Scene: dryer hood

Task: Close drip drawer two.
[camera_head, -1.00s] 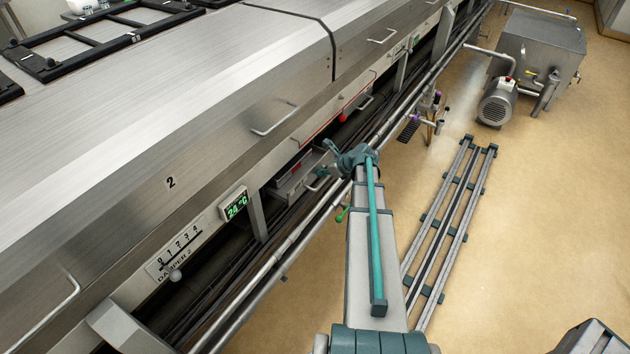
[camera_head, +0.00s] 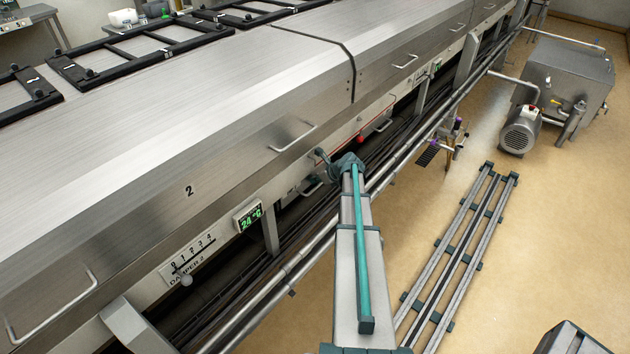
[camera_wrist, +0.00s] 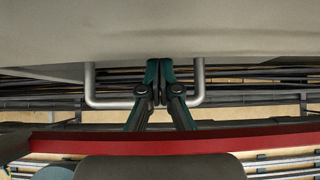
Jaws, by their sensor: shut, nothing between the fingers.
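Drip drawer two shows as a pale front (camera_head: 296,190) low under the hood section marked 2 (camera_head: 189,190), partly hidden by my arm. Its handle (camera_head: 312,188) is just left of my wrist. My gripper (camera_head: 322,156) is shut and empty at the drawer front. In the wrist view, the U-shaped metal handle (camera_wrist: 115,103) hangs from the pale drawer face (camera_wrist: 160,30). My closed fingers (camera_wrist: 158,72) lie across the middle of the handle bar, tips close to the face. Whether they touch it, and whether any gap is left around the drawer, I cannot tell.
A long pipe rail (camera_head: 285,272) runs along the hood's front below the drawers. A temperature display (camera_head: 248,215) and damper scale (camera_head: 188,258) are to the left. A red knob (camera_head: 361,139) is further right. Floor rails (camera_head: 460,255) lie right of my arm; open floor surrounds them.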

